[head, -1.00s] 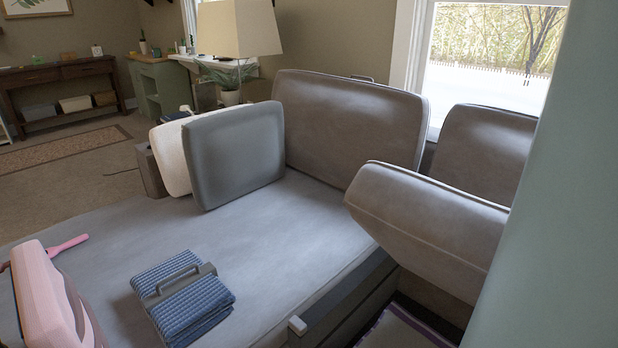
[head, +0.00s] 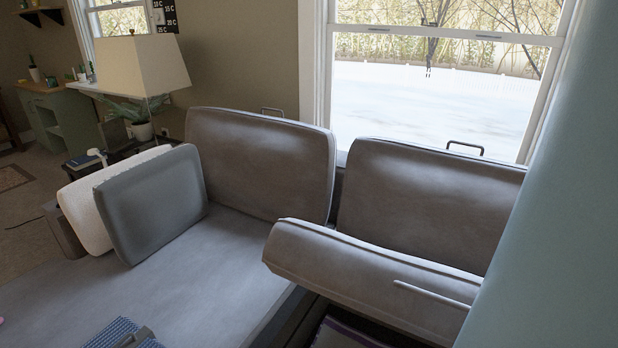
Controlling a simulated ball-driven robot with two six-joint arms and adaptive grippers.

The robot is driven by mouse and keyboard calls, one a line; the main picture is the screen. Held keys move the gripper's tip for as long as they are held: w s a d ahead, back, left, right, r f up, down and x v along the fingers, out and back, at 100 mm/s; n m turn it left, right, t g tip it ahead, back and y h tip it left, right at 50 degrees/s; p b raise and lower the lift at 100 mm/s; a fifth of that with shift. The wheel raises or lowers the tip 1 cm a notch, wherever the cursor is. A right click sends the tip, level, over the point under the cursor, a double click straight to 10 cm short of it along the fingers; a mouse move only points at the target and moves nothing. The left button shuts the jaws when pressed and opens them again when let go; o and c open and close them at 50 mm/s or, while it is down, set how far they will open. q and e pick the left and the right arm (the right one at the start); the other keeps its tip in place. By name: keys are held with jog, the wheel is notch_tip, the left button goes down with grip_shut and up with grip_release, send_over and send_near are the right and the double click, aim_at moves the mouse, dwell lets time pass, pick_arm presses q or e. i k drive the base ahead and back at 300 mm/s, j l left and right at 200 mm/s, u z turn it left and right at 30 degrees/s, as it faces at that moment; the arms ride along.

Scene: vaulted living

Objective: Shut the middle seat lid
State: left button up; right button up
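The middle seat lid (head: 370,275) is a brown-grey padded seat panel at the lower right of the head view. It is tilted up, its near edge raised above the seat base. A pale bar (head: 435,293) shows along its right part. Below its left end is a dark opening (head: 345,335) with a purple-edged item inside. The lid's right end is cut off by a pale teal surface at the right edge. Neither gripper is in view.
Two back cushions (head: 260,165) (head: 430,200) stand behind the seats below a window. To the left, the flat grey seat (head: 220,270) bears a grey pillow (head: 155,203), a white pillow (head: 85,212) and a folded blue cloth (head: 120,335). A lamp (head: 140,65) stands behind.

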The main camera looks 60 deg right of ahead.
aim_at(427, 300)
jog(key=k+z, duration=0.1)
jog(key=z, duration=1.45)
